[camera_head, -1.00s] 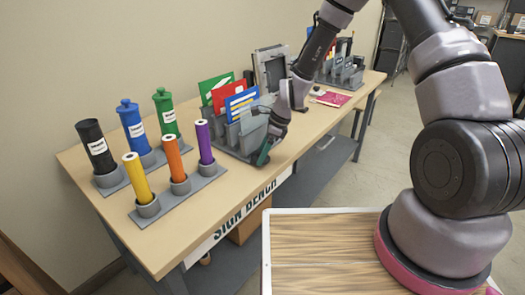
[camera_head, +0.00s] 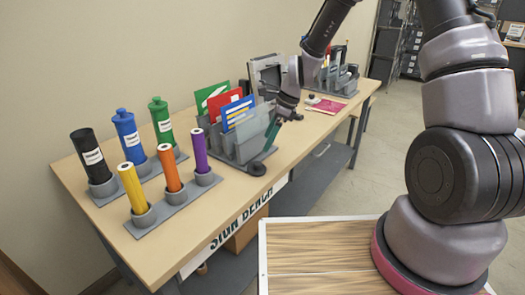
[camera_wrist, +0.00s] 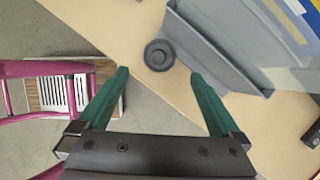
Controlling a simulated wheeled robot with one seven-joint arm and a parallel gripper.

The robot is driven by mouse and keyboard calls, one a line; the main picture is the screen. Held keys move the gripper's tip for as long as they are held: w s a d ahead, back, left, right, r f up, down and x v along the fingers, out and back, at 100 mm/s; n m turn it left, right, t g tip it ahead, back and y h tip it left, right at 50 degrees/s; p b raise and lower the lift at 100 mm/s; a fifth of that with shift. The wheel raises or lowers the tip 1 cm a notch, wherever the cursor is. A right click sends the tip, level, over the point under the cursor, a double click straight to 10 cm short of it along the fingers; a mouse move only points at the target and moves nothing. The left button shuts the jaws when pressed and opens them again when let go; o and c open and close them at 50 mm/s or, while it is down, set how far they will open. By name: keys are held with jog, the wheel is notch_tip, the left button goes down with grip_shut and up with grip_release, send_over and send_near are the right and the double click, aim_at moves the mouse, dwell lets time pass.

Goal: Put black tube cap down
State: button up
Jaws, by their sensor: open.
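The black tube cap (camera_head: 257,168) lies on the bench top near its front edge, just in front of the grey sorter. In the wrist view the cap (camera_wrist: 159,55) rests flat, a round black disc with a raised ring. My gripper (camera_head: 271,137) is above and behind it, apart from it. In the wrist view my gripper's green fingers (camera_wrist: 160,80) are spread wide and empty, with the cap beyond their tips. The black tube (camera_head: 92,157) stands without a cap in its holder at the left, its top dark.
The grey sorter (camera_head: 242,149) with coloured folders stands right beside the cap. Blue (camera_head: 130,136) and green (camera_head: 163,122) capped tubes and yellow (camera_head: 133,188), orange (camera_head: 170,169) and purple (camera_head: 200,152) tubes stand at left. The bench's front edge (camera_head: 225,220) is close to the cap.

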jog(key=s+d+r+n+t+h, duration=0.1)
jog(key=s+d+r+n, duration=0.1)
jog(key=d+r, duration=0.35)
jog(key=s+d+r+n+t, duration=0.1)
jog(key=d+r+n, duration=0.15)
jog(key=r, duration=0.65)
jog(key=s+d+r+n+t+h, duration=0.1)
jog(key=s+d+r+n, duration=0.2)
jog(key=r, duration=0.4)
jog(key=s+d+r+n+t, duration=0.3)
jog(key=s+d+r+n, duration=0.4)
jog(key=s+d+r, duration=0.3)
jog(key=s+r, duration=0.1)
jog(key=s, duration=0.2)
jog(key=shift+s+t+h, duration=0.3)
jog(key=shift+s+t, duration=0.1)
jog(key=shift+d, duration=0.1)
